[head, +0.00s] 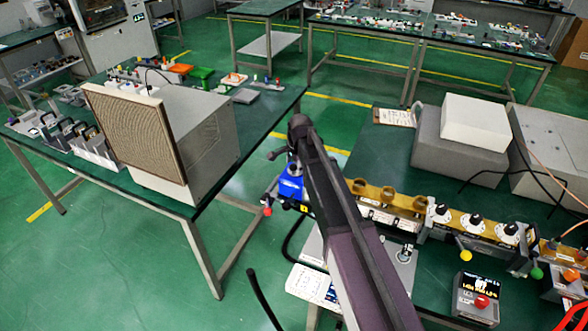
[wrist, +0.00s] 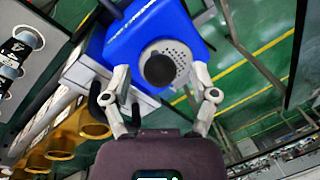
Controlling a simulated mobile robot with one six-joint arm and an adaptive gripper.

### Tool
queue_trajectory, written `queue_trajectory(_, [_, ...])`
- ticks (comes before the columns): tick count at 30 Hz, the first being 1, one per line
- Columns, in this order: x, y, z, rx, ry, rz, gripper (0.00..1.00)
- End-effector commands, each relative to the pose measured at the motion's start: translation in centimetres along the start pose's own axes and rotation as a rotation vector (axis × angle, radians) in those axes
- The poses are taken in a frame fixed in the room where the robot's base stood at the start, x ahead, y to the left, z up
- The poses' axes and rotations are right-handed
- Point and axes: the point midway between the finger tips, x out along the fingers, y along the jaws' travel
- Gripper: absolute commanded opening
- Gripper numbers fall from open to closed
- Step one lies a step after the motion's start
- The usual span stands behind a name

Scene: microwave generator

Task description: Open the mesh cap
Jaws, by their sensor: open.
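The mesh cap (wrist: 172,46) is a round, pale, perforated disc with a black knob (wrist: 159,70) at its middle, on a blue housing (wrist: 130,32) in the wrist view. The blue housing also shows in the head view (head: 291,184), left of my arm, where the cap cannot be made out. My gripper (wrist: 161,84) is open, with one grey finger left and one right of the black knob in the picture. Nothing is seen held between the fingers. Depth between fingertips and cap is hard to tell.
Brass-coloured rings (wrist: 62,140) stand at the wrist view's lower left. In the head view, a panel with white dials (head: 475,224) and a control box (head: 477,297) lie right of my arm. A large box with a mesh front (head: 137,141) stands on the left table.

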Motion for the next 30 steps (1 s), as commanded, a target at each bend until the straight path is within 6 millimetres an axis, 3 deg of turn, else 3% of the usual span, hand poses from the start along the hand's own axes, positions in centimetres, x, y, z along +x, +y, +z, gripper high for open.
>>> queue_trajectory(11, [0.16, -0.01, 0.01, 0.000, 0.000, 0.000, 0.76])
queue_trajectory(14, [0.16, -0.01, 0.00, 0.000, 0.000, 0.000, 0.52])
queue_trajectory(19, [0.16, 0.00, 0.00, 0.000, 0.000, 0.000, 0.01])
queue_trajectory(30, [0.12, -0.22, 0.31, -0.002, -0.010, 0.006, 0.00])
